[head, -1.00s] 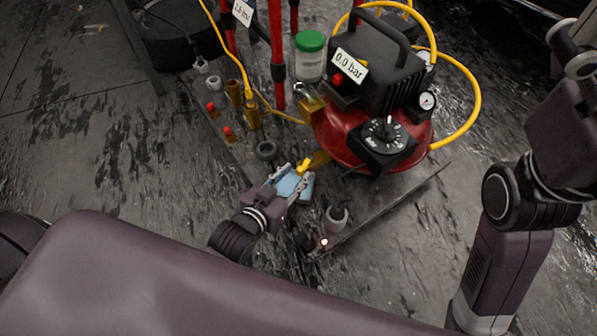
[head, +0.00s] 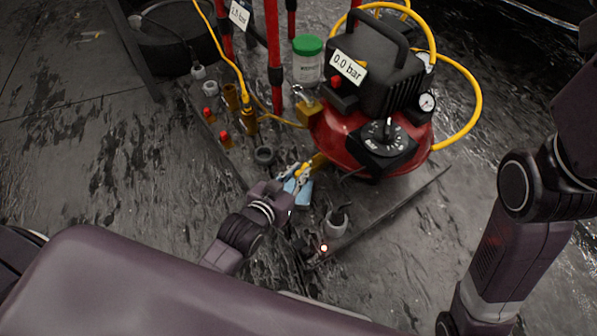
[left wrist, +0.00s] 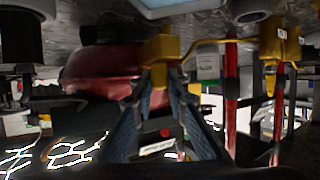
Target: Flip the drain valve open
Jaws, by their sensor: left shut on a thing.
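The drain valve is a small brass fitting (head: 318,160) with a yellow lever, low on the near side of the red compressor tank (head: 340,147). In the left wrist view, which looks upside down, the brass fitting (left wrist: 163,48) stands beside the red tank (left wrist: 100,68). My left gripper (head: 298,173) is at the valve, and its dark fingers (left wrist: 158,85) are closed together on the lever. The fingers hide most of the lever, so its exact angle is hard to tell. My right gripper is outside the views; only my right arm shows.
Red-capped brass fittings (head: 226,139), a green-lidded jar (head: 308,62) and a yellow hose (head: 470,95) surround the compressor.

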